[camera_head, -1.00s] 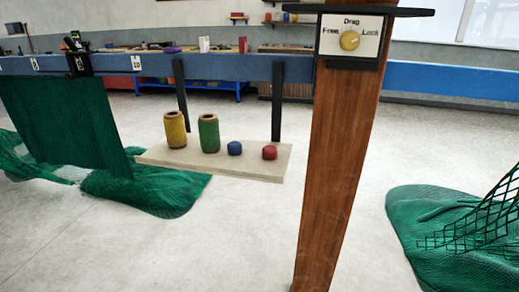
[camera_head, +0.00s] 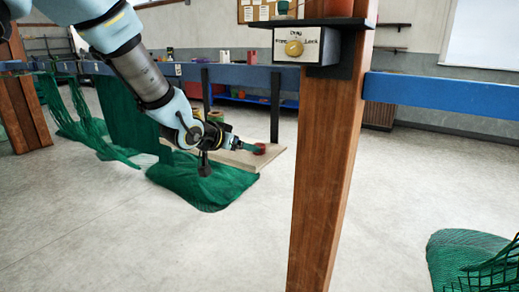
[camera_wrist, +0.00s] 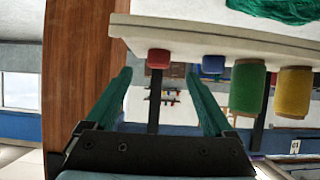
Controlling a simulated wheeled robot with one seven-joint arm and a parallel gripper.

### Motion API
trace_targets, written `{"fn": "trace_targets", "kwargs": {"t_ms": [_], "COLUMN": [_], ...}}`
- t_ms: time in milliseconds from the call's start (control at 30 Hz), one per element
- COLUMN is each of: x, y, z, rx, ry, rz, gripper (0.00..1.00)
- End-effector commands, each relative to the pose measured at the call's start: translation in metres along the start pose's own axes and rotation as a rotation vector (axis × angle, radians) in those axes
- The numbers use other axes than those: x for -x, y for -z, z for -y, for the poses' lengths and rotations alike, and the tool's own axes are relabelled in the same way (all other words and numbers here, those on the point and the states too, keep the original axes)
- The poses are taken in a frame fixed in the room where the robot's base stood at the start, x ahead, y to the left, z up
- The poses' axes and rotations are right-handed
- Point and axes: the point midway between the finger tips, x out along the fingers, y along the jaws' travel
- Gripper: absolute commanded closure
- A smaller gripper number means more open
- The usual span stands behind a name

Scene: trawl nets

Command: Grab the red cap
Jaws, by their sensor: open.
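The red cap (camera_head: 260,148) sits near the right end of the pale shelf (camera_head: 238,160). My gripper (camera_head: 249,149) is open, with green fingers pointing at the cap; in the head view a finger overlaps the cap's left side. In the wrist view, which looks inverted, the red cap (camera_wrist: 158,59) shows in line with the gap between the open fingers of my gripper (camera_wrist: 158,75). The gap is empty, and the cap looks a little beyond the fingertips. I cannot tell whether they touch.
In the wrist view a blue cap (camera_wrist: 212,65), a green spool (camera_wrist: 247,88) and a yellow spool (camera_wrist: 293,92) stand beside the red cap. A wooden post (camera_head: 327,160) with a dial box stands right of the shelf. Green netting (camera_head: 205,183) lies beneath.

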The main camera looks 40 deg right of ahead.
Motion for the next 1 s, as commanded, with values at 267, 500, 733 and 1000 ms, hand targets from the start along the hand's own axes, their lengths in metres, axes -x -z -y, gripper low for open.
{"fn": "trace_targets", "kwargs": {"t_ms": [267,500,733,1000], "x": [-0.024,-0.055,-0.073,-0.073], "y": [0.001,0.005,0.004,0.003], "z": [0.000,-0.005,-0.003,-0.003], "rx": [0.001,0.002,0.001,0.001], "ry": [0.002,0.001,0.004,0.004], "rz": [0.002,0.004,0.002,0.002], "gripper": [0.13,0.13,0.13,0.21]}}
